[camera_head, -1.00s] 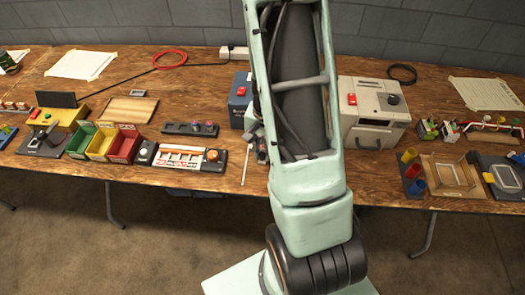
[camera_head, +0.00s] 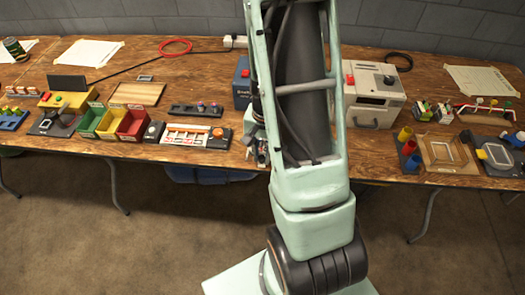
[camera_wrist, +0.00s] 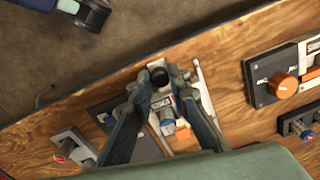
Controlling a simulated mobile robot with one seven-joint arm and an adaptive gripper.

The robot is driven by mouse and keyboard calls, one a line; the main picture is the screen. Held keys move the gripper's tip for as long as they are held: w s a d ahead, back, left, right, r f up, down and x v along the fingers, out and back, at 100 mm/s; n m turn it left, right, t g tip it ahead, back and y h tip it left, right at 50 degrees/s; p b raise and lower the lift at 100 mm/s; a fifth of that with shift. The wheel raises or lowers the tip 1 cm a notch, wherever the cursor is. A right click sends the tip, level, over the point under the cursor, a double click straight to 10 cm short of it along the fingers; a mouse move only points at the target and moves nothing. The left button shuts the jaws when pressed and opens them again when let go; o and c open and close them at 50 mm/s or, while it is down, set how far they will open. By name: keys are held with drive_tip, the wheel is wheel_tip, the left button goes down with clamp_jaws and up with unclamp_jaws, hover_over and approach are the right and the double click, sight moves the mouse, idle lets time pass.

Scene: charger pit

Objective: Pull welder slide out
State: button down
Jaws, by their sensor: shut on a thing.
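My gripper (camera_wrist: 159,80) is shut at the front of a small bench fixture in the wrist view. Its dark fingers stand on both sides of a black round knob (camera_wrist: 157,75) with a white piece around it. I take this to be the welder slide's handle. Behind it, between the fingers, are a blue-grey post (camera_wrist: 167,126) and an orange-and-white part (camera_wrist: 184,138). In the head view my arm covers the gripper and most of this fixture. Only some small grey parts (camera_head: 262,150) show beside the arm, in front of a blue box (camera_head: 241,88).
A panel with an orange knob (camera_wrist: 285,88) stands to the right in the wrist view. A switch block (camera_wrist: 72,146) lies to the left. The table's front edge is close to the gripper, with open floor (camera_head: 160,240) before it. A cream machine (camera_head: 372,98) stands right of my arm.

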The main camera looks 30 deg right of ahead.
drive_tip(key=c, duration=1.8)
unclamp_jaws()
drive_tip(key=r, duration=1.2)
drive_tip(key=shift+s+d, duration=0.15)
drive_tip(key=shift+d, duration=0.05)
